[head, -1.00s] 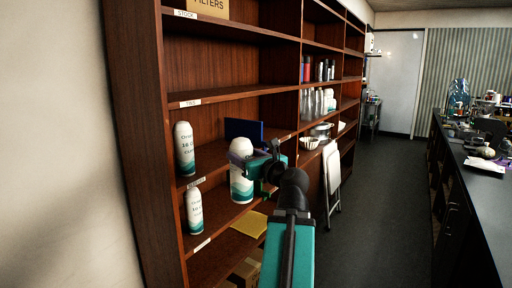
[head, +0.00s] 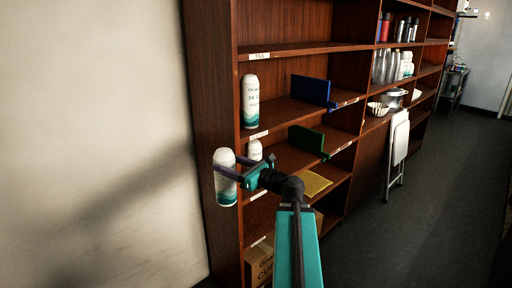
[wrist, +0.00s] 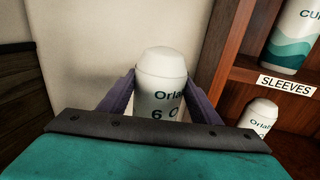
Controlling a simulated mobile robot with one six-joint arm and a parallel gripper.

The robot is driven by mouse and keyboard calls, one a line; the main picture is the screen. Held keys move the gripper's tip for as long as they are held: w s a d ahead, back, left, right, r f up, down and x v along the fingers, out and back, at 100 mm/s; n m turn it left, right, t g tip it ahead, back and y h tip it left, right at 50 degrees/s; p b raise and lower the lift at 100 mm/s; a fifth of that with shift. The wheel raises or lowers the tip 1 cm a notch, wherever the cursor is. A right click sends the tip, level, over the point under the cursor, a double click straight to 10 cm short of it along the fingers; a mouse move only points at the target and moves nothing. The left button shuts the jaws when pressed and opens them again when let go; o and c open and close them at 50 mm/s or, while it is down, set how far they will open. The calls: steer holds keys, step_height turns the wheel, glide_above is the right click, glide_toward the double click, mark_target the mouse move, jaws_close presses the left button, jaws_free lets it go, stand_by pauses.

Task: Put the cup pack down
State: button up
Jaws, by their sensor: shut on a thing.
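My gripper (head: 231,168) is shut on a white and teal cup pack (head: 226,188), held upright in front of the shelf unit's left end. In the wrist view the cup pack (wrist: 161,88) stands between the two purple fingers, with its lower part hidden by my gripper. A second cup pack (head: 250,102) stands upright on a shelf above. A third, smaller-looking pack (head: 255,151) stands on the shelf below that, partly hidden behind my gripper; its top also shows at the right of the wrist view (wrist: 261,114).
The wooden shelf unit (head: 213,130) has a blue divider (head: 310,92) and a green divider (head: 306,139). A yellow envelope (head: 316,184) lies on a lower shelf, above a cardboard box (head: 259,264). A folded white stepladder (head: 398,148) leans farther right. The floor (head: 440,200) is clear.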

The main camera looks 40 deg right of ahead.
steer(key=w+a+f+n+g+y, duration=0.1)
steer(key=a+f+n+g+y, duration=0.1)
steer(key=a+f, duration=0.4)
steer(key=w+a+f+n+g+y, duration=0.1)
steer(key=a+f+y, duration=0.4)
steer(key=a, duration=1.1)
steer(key=w+a+f+n+g+y, duration=0.1)
steer(key=a+f+n+g+y, duration=0.2)
steer(key=a, duration=0.8)
step_height(320, 180, down, 4)
steer(key=shift+w+a+r+n+g+y, duration=0.2)
steer(key=shift+w+a+n+g+y, duration=0.25)
steer(key=shift+n, duration=0.75)
steer(key=shift+s+d, duration=0.1)
steer(key=shift+d, duration=0.1)
